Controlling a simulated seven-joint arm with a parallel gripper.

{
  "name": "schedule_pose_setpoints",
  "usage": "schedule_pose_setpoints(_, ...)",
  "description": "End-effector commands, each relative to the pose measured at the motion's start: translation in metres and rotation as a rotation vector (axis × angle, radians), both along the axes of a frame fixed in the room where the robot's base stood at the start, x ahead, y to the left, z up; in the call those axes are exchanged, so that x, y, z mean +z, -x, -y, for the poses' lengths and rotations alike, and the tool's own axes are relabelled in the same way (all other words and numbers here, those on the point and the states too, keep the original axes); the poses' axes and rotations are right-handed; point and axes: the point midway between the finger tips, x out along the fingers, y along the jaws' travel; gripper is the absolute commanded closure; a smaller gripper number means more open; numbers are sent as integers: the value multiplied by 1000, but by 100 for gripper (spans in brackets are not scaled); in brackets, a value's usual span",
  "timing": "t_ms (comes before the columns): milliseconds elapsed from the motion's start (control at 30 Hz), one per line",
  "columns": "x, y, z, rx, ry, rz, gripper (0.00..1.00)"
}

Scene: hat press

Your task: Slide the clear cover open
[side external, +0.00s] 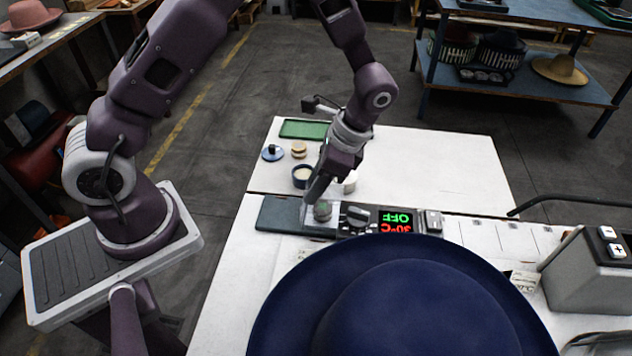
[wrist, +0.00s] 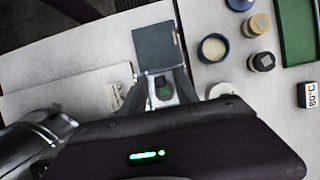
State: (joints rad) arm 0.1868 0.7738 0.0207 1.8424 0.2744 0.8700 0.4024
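The clear cover (side external: 309,214) sits on the dark control panel (side external: 275,215), over a round green button (side external: 322,211). In the wrist view the cover (wrist: 181,91) and the green button (wrist: 163,92) lie between my dark fingers. My gripper (side external: 312,196) points down at the cover from above; it also shows in the wrist view (wrist: 160,94). Its fingers stand on either side of the cover, but I cannot tell whether they touch it. To the right of the cover are a dark knob (side external: 356,214) and a display (side external: 397,221) reading OFF and 30°C.
A large blue hat (side external: 400,300) fills the front of the white table. Behind the panel stand a dark blue cup (side external: 302,177), small round pots (side external: 298,150) and a green tray (side external: 304,129). A grey box with plus and minus buttons (side external: 595,275) is at the right.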

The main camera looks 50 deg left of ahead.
Motion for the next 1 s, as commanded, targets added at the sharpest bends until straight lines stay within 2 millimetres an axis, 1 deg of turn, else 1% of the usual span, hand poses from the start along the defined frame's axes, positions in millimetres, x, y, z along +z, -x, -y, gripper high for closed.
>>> schedule_pose_setpoints(133,0,0,0,1,0,0,64)
schedule_pose_setpoints(167,0,0,0,1,0,0,68)
schedule_pose_setpoints(300,0,0,0,1,0,0,95)
schedule_pose_setpoints(333,0,0,0,1,0,0,100)
schedule_pose_setpoints(1000,1,0,0,1,0,1,100)
